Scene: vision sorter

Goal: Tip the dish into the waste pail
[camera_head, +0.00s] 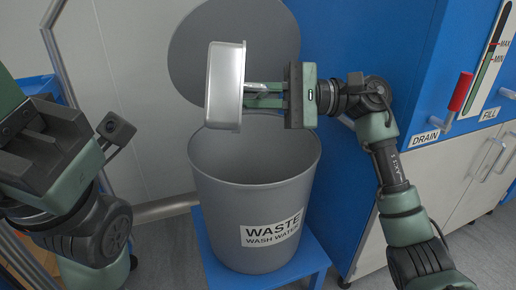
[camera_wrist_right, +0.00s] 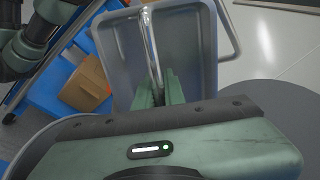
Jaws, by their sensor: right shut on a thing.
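The dish (camera_head: 226,86) is a silver-grey metal pan. It is turned on its side above the waste pail, with its rim toward my right gripper. My right gripper (camera_head: 252,95) is shut on the dish. In the right wrist view its fingers (camera_wrist_right: 158,90) meet at a bright metal bar in front of the dish's grey inside (camera_wrist_right: 193,65). I see no contents there. The grey waste pail (camera_head: 255,205), labelled "WASTE WASH WATER", stands open below. My left gripper (camera_head: 40,150) is at the far left, away from the pail; its fingertips are not clear.
The pail stands on a blue platform (camera_head: 305,262), with a round grey lid (camera_head: 270,30) raised behind it. A blue and white cabinet (camera_head: 405,70) with a red-handled lever (camera_head: 461,91) is at the right. A brown box (camera_wrist_right: 85,85) sits on blue shelving.

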